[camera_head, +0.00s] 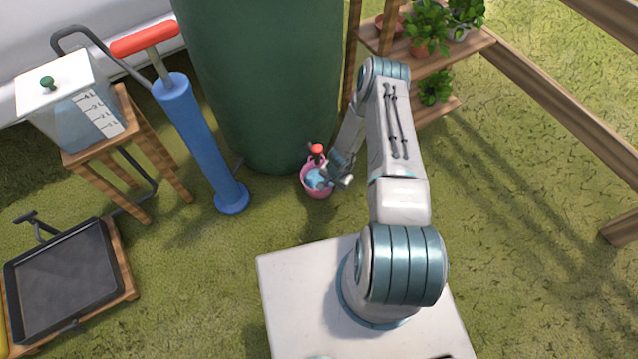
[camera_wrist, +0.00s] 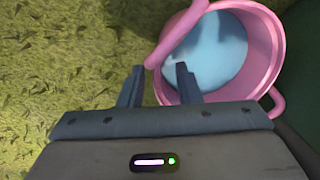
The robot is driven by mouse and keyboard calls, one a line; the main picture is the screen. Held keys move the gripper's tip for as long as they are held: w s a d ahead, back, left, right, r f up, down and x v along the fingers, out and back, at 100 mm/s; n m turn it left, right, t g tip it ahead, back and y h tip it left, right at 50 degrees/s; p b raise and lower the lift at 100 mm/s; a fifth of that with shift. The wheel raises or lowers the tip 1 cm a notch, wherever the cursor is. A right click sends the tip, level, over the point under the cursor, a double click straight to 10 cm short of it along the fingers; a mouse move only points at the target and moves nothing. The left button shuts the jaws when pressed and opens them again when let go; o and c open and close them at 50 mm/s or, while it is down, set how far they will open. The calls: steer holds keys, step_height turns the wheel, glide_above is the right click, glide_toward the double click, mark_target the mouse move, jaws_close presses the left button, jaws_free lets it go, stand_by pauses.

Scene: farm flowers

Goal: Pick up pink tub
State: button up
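A pink tub (camera_head: 318,192) stands on the grass at the foot of the large green barrel, with light blue contents that look like water. In the wrist view the tub (camera_wrist: 273,60) fills the upper right, with its pink rim and a handle bar on its left side. My gripper (camera_head: 341,176) is at the tub's right side in the head view. In the wrist view my gripper (camera_wrist: 160,75) has its two fingers apart, one outside the tub and one over its inside, with the rim and handle between them. Contact cannot be told.
A green barrel (camera_head: 265,80) stands right behind the tub, with a red tap (camera_head: 316,149) above it. A blue pump (camera_head: 200,135), a stool with a clear container (camera_head: 75,100) and a black tray (camera_head: 65,275) are left. A plant shelf (camera_head: 440,115) is behind right.

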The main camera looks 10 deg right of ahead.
steer(key=b, duration=0.2)
glide_above(330, 194)
steer(key=f, duration=0.4)
steer(key=shift+s+d+f, duration=0.15)
steer(key=shift+s+f, duration=0.05)
steer(key=shift+s, duration=0.1)
steer(key=shift+r, duration=0.1)
jaws_close()
stand_by(0.7)
